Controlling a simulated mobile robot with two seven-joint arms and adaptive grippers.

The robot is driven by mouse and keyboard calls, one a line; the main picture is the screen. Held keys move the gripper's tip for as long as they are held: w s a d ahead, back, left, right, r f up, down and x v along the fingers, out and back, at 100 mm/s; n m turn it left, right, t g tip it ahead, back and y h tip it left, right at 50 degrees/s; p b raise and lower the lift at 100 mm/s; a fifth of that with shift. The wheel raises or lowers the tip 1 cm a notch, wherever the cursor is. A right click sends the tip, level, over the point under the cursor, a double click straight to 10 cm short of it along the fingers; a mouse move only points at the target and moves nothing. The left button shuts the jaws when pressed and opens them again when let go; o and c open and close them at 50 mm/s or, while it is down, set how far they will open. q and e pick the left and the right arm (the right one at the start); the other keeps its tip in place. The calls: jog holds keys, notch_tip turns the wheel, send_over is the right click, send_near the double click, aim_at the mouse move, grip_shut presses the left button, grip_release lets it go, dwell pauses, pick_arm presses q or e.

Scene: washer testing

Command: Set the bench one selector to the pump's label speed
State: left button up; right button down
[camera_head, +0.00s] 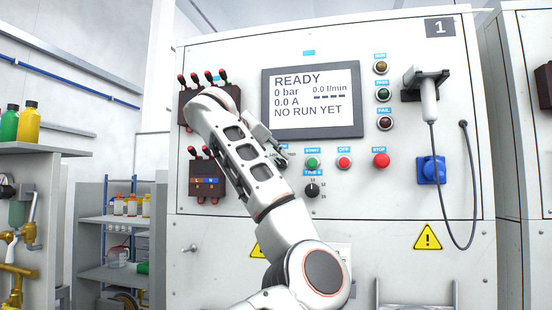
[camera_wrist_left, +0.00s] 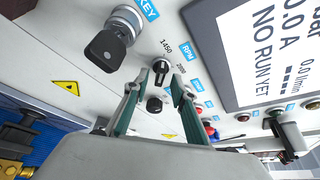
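In the left wrist view the selector (camera_wrist_left: 160,70) is a small black knob with a white mark under a blue RPM label. Its scale reads 1450 and 2900; which one the mark meets I cannot tell. My left gripper (camera_wrist_left: 155,88) is open, its two greenish fingers pointing at the panel on either side of the knob's line, with nothing gripped. In the head view my left gripper (camera_head: 268,144) is in front of the panel of bench 1 (camera_head: 390,32), below the display's left side, and hides the selector. The pump's label is not in view. My right gripper is not in view.
A key switch (camera_wrist_left: 122,32) is close beside the selector. A second black knob (camera_head: 312,190) sits below the green start button (camera_head: 312,163). The display (camera_head: 312,103) reads READY and NO RUN YET. Red-tipped levers (camera_head: 205,165) stand left of my arm.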

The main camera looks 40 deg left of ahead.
pick_arm(q)
jog(key=shift+w+a+f, duration=0.1)
jog(key=shift+w+f, duration=0.05)
jog(key=shift+w, duration=0.3)
grip_shut()
